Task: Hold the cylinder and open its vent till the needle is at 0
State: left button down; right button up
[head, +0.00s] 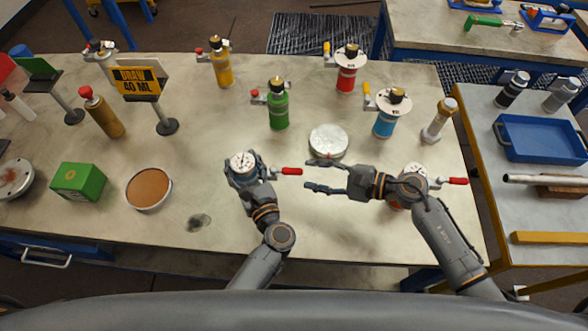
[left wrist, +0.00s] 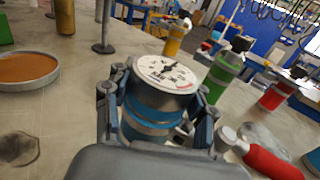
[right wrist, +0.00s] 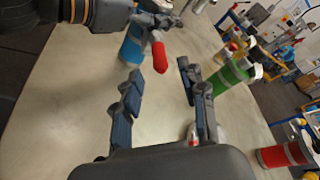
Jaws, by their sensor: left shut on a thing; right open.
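The blue cylinder (head: 250,181) stands on the table with a white dial on top. My left gripper (head: 246,172) is shut around its body; the left wrist view shows the blue band (left wrist: 150,118) between the fingers. The dial (left wrist: 168,73) faces up with a dark needle; its reading is too small to tell. The red vent lever (head: 291,171) sticks out to the right. My right gripper (head: 316,175) is open and empty, fingers spread toward the lever. In the right wrist view the lever's red end (right wrist: 158,57) lies around the gap between the fingertips.
Another gauge-topped vessel (head: 414,170) with a red lever stands partly hidden by my right arm. A silver round lid (head: 328,141) lies behind my right gripper. Green (head: 278,110), red (head: 346,75) and blue (head: 386,121) vessels stand further back.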

aim_at(294, 171)
jog(key=x, duration=0.6)
jog(key=shift+c, duration=0.5)
grip_shut()
